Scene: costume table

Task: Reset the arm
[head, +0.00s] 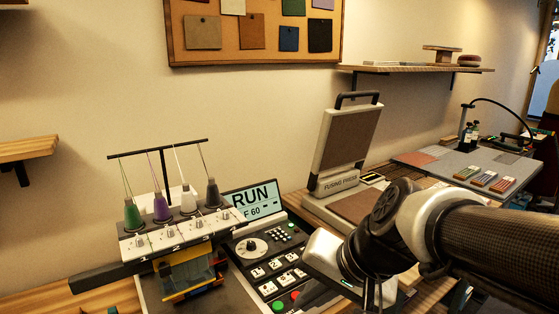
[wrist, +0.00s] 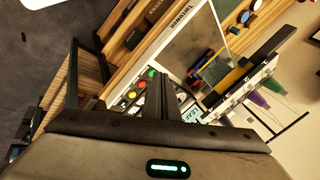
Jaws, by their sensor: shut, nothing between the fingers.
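My gripper (head: 374,297) hangs at the lower right in the head view, beside the keypad of the embroidery machine, with its fingers pointing down. It also shows in the wrist view (wrist: 167,78), where the two dark fingers are together at the middle with nothing between them. My arm reaches in from the right edge of the head view and hides part of the bench. The green status light on the hand is lit in both views.
The embroidery machine (head: 172,242) carries several thread cones; its screen (head: 252,202) reads RUN. A fusing press (head: 348,145) stands open behind my gripper. A shelf (head: 410,69) and a pinboard (head: 225,57) are on the wall.

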